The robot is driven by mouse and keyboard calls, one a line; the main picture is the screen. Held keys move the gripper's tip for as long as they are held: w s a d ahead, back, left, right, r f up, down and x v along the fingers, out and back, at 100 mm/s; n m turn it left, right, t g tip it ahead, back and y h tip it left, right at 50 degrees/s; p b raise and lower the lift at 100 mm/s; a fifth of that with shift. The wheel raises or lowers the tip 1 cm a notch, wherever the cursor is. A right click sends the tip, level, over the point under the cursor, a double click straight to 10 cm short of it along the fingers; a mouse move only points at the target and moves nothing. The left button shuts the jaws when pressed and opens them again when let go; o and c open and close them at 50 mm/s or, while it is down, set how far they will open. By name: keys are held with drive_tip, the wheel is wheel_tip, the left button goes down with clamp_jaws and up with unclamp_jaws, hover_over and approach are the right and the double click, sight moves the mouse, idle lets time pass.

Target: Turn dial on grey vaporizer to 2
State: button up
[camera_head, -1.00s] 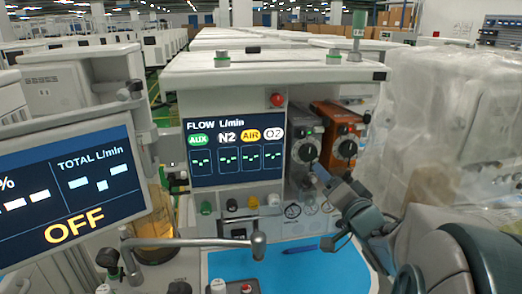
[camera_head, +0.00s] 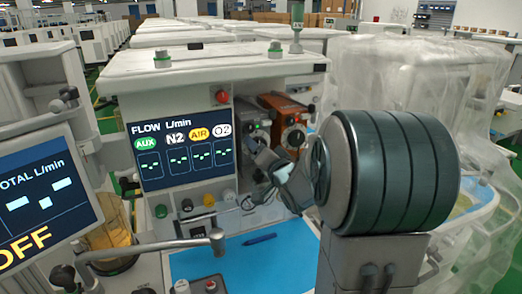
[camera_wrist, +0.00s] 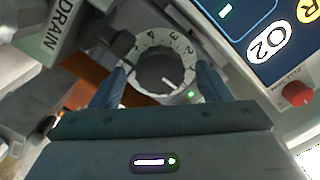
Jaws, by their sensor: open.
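The grey vaporizer (camera_head: 250,112) stands left of the orange vaporizer (camera_head: 283,104) in the head view; my gripper (camera_head: 258,160) hides its dial there. In the wrist view its round dial (camera_wrist: 158,72) has a dark central knob and a pale numbered ring. My gripper (camera_wrist: 160,80) is open, with one blue-grey finger on each side of the dial. I cannot tell whether the fingers touch it. The dial's exact setting is hard to read. A small green light (camera_wrist: 191,95) shows beside the dial.
The flow screen (camera_head: 182,155) is left of the vaporizers. A red knob (camera_wrist: 296,93) is at the wrist view's right. A metal bar (camera_head: 170,245) crosses above the blue work surface (camera_head: 215,262), where a pen (camera_head: 259,239) lies. Plastic-wrapped equipment (camera_head: 385,75) stands right.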

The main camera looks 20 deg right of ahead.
drive_tip(key=c, duration=1)
drive_tip(key=shift+o, duration=0.2)
drive_tip(key=shift+f+n+b, duration=0.1)
drive_tip(key=shift+n+b, duration=0.2)
drive_tip(key=shift+b, duration=0.2)
drive_tip(key=shift+f+n+b, duration=0.1)
drive_tip(key=shift+n+b, duration=0.8)
drive_tip(key=shift+b, duration=0.25)
drive_tip(key=n+b, duration=0.5)
drive_tip(key=shift+h+b, duration=0.3)
drive_tip(key=shift+b, duration=0.05)
drive_tip(key=n+b, duration=0.3)
drive_tip(key=n, duration=0.1)
drive_tip(key=shift+b, duration=0.4)
drive_tip(key=shift+n+h+b, duration=0.3)
drive_tip(key=shift+n+b, duration=0.55)
drive_tip(key=shift+n, duration=0.15)
drive_tip(key=shift+r, duration=0.25)
